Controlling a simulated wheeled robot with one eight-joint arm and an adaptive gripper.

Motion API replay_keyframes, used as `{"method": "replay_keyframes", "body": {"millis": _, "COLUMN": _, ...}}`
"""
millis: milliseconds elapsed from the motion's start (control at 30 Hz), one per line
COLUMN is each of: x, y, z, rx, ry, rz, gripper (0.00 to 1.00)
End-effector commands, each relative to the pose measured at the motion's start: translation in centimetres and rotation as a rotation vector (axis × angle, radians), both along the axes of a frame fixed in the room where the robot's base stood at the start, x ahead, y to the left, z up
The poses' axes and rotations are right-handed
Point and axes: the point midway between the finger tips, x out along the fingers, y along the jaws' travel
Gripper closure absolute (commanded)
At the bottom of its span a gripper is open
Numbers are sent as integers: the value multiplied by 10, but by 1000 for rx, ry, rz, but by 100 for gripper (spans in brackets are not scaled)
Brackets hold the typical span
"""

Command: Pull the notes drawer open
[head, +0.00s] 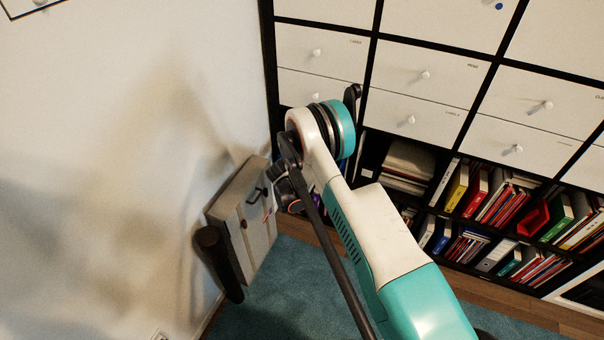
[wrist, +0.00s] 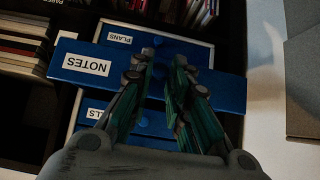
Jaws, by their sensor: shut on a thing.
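The notes drawer (wrist: 88,66) is a blue front with a white NOTES label, in the upper middle of the wrist view. It looks nearer and wider than the blue drawers with the PLANS label (wrist: 119,39) and the partly hidden label ending in LLS (wrist: 94,113), so it stands out from the unit. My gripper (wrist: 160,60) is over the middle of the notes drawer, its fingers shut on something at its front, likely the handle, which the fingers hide. In the head view my arm hides the drawer, and my gripper (head: 284,190) shows only in part.
A tall shelf with white drawers (head: 420,75) and binders (head: 478,190) stands at the right. A grey box (head: 245,225) with a dark cylinder (head: 218,262) is by the left wall. Blue carpet (head: 290,290) lies clear in front.

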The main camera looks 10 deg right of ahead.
Motion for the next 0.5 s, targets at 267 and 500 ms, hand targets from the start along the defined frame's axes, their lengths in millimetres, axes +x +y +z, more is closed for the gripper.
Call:
{"method": "replay_keyframes", "body": {"millis": 267, "x": 0, "y": 0, "z": 0, "rx": 1, "ry": 1, "rz": 0, "gripper": 63}}
{"method": "replay_keyframes", "body": {"millis": 500, "x": 0, "y": 0, "z": 0, "rx": 1, "ry": 1, "rz": 0, "gripper": 63}}
